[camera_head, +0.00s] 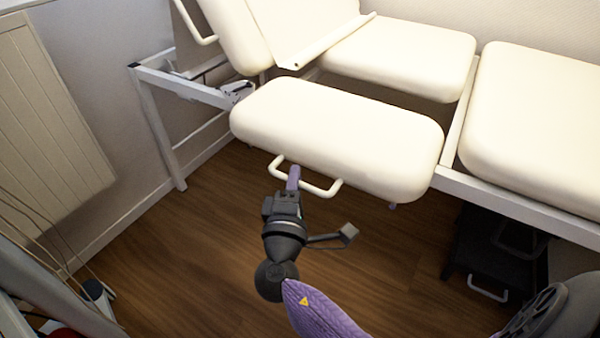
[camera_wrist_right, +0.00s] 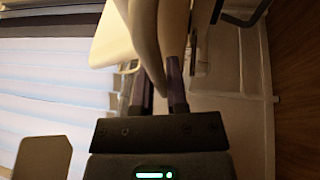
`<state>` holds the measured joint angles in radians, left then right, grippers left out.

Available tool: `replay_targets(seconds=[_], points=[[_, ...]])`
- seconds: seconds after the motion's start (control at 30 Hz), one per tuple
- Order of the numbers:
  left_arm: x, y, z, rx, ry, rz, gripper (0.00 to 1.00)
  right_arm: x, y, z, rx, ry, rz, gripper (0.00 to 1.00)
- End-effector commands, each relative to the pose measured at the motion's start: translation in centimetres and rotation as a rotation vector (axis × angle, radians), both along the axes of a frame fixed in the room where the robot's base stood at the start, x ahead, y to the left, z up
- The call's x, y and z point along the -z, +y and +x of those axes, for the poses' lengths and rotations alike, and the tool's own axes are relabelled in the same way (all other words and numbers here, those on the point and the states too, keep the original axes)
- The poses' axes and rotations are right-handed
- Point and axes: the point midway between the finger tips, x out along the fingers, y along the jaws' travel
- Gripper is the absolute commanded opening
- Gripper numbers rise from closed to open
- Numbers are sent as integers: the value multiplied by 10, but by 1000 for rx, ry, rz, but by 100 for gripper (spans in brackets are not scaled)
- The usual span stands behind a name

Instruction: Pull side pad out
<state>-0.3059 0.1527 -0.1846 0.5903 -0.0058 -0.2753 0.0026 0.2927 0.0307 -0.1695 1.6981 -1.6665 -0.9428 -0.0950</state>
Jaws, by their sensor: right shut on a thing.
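The side pad (camera_head: 335,135) is a cream cushion at the near side of the treatment bench in the head view. A white U-shaped handle (camera_head: 322,190) sticks out from its near edge. My right gripper (camera_head: 293,180) is shut on the left part of this handle. In the right wrist view, the purple fingers of the right gripper (camera_wrist_right: 160,85) reach up to the pale handle bar (camera_wrist_right: 146,45), which runs between them. The pad's cream edge (camera_wrist_right: 112,38) shows to the left of the bar there. My left gripper is not in view.
Other cream cushions of the bench (camera_head: 405,58) lie behind and to the right (camera_head: 535,120) on a white metal frame (camera_head: 520,207). A black step stool (camera_head: 500,250) stands under the right side. A panel radiator (camera_head: 45,125) is at the left wall. Wooden floor (camera_head: 190,270) lies clear before the pad.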

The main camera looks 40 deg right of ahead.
Motion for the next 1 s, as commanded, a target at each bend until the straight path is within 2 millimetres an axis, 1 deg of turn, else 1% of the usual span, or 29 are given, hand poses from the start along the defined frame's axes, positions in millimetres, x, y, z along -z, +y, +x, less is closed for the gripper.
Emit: replay_targets(seconds=[0.1, 0.2, 0.4, 0.6, 0.63, 0.67, 0.7, 0.8, 1.0], points=[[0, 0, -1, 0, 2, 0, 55, 2, 11, -5, 0, 4, 3, 0], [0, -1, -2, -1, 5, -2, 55, 1, 17, -7, 1, 3, 1, 0], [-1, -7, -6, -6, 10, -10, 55, 1, 20, -9, 2, 3, 1, 0], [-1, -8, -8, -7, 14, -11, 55, 1, 20, -9, 1, 3, 1, 0], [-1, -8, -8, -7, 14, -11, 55, 1, 20, -9, 1, 3, 1, 19], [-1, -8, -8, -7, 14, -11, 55, 1, 20, -9, 1, 3, 1, 26], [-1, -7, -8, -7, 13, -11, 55, 1, 20, -9, 1, 3, 1, 34], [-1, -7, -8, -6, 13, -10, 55, 1, 20, -9, 1, 2, 1, 53], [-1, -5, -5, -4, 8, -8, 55, 0, 20, -8, 1, 1, -1, 53]])
